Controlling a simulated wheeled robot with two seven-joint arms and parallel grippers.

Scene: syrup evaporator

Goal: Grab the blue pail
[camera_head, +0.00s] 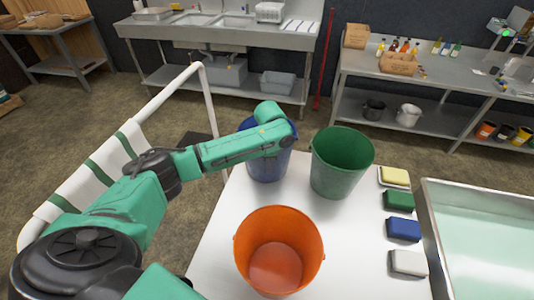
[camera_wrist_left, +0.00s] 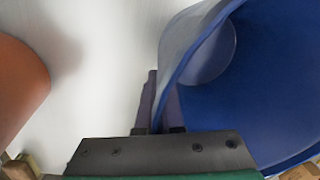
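The blue pail (camera_head: 268,168) stands upright at the back left of the white table, partly hidden by my left arm. My left gripper (camera_head: 279,132) is over its rim in the head view; its fingers are hidden there. In the left wrist view the blue pail (camera_wrist_left: 265,75) fills the right side. The fingers of my left gripper (camera_wrist_left: 160,90) are close together, one on each side of the pail's wall, and look shut on it. My right gripper is in neither view.
A green pail (camera_head: 340,165) stands just right of the blue one. An orange pail (camera_head: 275,262) stands nearer the front. Several sponges and blocks (camera_head: 402,229) line the right side, beside a metal evaporator pan (camera_head: 485,235). A white rail (camera_head: 165,92) runs at left.

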